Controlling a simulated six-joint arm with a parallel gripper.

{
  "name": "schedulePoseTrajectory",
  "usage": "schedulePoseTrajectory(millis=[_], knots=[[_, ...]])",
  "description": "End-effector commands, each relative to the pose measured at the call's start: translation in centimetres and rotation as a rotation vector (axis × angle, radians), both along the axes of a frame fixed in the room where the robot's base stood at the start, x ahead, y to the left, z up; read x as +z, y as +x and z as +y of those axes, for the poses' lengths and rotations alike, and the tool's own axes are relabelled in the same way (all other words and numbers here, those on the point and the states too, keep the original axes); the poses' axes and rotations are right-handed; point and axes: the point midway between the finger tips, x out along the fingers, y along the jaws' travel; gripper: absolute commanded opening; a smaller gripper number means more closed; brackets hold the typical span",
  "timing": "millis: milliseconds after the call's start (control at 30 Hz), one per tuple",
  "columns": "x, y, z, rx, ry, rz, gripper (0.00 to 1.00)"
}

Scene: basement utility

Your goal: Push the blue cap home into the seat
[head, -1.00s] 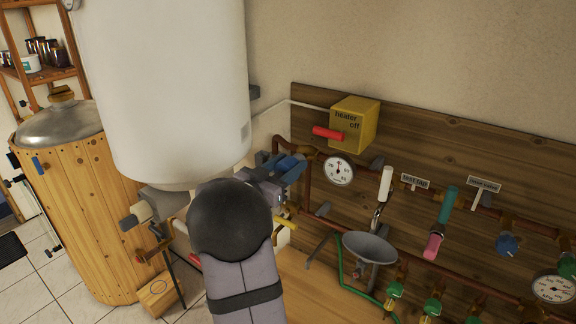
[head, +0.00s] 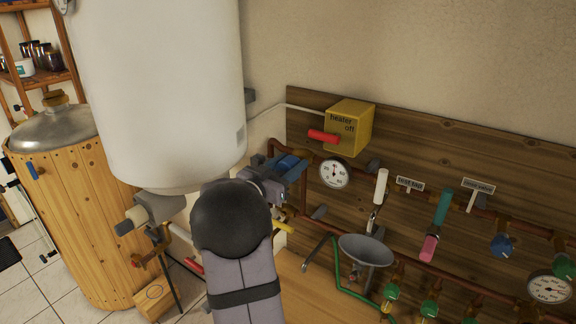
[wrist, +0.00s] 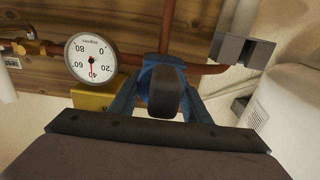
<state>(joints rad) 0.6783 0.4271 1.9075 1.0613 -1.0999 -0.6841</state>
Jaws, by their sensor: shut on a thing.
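My gripper (head: 284,176) is at the copper pipework left of the round gauge in the head view. In the wrist view its two blue-grey fingers (wrist: 160,90) close from both sides on a blue piece (wrist: 161,63), which I take as the blue cap. It also shows in the head view (head: 287,162). A dark rounded piece (wrist: 165,95) sits in front of it, between the fingers. The cap is against or very near the copper pipe (wrist: 165,28). The seat is hidden behind the cap and fingers, so I cannot tell how deep the cap sits.
A yellow heater box (head: 350,127) with a red lever is just above right. The gauge (head: 334,173) is close to the gripper's right. The white tank (head: 165,90) hangs left. A grey funnel (head: 366,249) and several valves stand lower right.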

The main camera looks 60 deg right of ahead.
Motion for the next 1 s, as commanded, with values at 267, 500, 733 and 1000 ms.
schedulePoseTrajectory(millis=[267, 500, 733, 1000], knots=[[0.0, 0.0, -0.8, -0.001, 0.0, 0.0, 0.18], [0.0, 0.0, -1.4, -0.001, -0.001, 0.0, 0.18], [0.0, 0.0, -2.1, 0.0, 0.0, 0.0, 0.18], [0.0, 0.0, -2.0, 0.0, 0.0, 0.0, 0.65]])
